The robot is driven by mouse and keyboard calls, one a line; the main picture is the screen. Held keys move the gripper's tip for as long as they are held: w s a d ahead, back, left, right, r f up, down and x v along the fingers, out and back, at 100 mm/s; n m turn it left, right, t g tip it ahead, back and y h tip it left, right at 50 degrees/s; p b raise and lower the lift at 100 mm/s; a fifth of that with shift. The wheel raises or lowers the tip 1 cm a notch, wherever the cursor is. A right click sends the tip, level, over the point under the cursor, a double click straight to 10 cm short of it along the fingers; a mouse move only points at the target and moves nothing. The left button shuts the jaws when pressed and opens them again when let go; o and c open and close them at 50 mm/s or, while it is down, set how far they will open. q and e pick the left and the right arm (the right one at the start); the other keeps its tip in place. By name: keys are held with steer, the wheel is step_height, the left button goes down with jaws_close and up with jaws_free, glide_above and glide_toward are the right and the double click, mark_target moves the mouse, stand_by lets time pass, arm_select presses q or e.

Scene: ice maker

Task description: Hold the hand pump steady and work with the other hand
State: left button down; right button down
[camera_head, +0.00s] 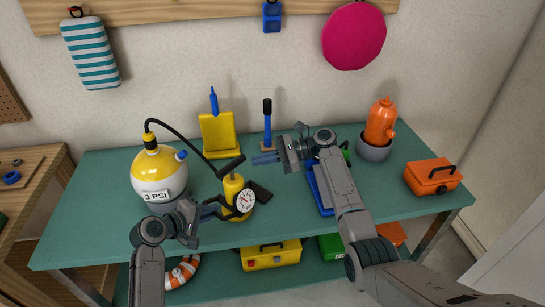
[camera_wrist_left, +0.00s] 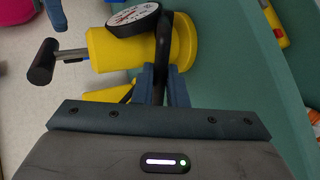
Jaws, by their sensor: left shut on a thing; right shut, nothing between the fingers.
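The yellow hand pump (camera_head: 232,187) stands upright on the green bench, with a black T-handle (camera_head: 230,166) on a short rod. A round white gauge (camera_head: 245,201) is on its front. In the left wrist view the yellow pump body (camera_wrist_left: 105,50) lies sideways beside the gauge (camera_wrist_left: 132,18). My left gripper (camera_head: 210,211) is shut on a dark bar of the pump below the gauge; its blue fingers show at both sides of it in the wrist view (camera_wrist_left: 162,85). My right gripper (camera_head: 262,160) is shut and empty, right of the handle and apart from it.
A yellow-and-white ball labelled 3 PSI (camera_head: 158,173) with a black hose stands left of the pump. A yellow stand (camera_head: 218,133) and a blue-black tool (camera_head: 267,125) are behind. An orange bottle (camera_head: 380,122) and orange toolbox (camera_head: 433,177) are right. The front right bench is clear.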

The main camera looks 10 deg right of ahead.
steer(key=shift+x, duration=2.05)
step_height(320, 180, up, 8)
steer(key=shift+d, duration=0.1)
steer(key=v, duration=1)
step_height(320, 180, up, 7)
